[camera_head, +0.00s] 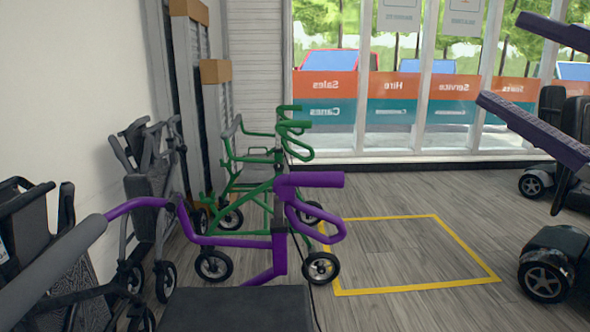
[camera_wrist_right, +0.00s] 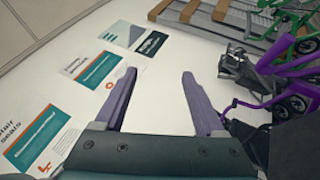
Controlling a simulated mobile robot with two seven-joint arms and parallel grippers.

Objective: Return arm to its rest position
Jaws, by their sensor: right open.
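My right gripper (camera_head: 501,58) comes in from the right edge of the head view. Its two long purple-grey fingers are spread apart, with nothing between them. In the right wrist view, the same gripper (camera_wrist_right: 158,75) is open and empty, with a white surface carrying posters behind it. The rest of my right arm is hidden in the head view. My left gripper is not in view.
A purple walker (camera_head: 312,180) and a green walker (camera_head: 240,160) stand ahead. A folded grey walker (camera_head: 150,185) is by the left wall. Black scooters (camera_head: 545,265) stand at right. A yellow floor outline (camera_head: 415,288) encloses bare floor. Glass windows (camera_head: 415,110) close the back.

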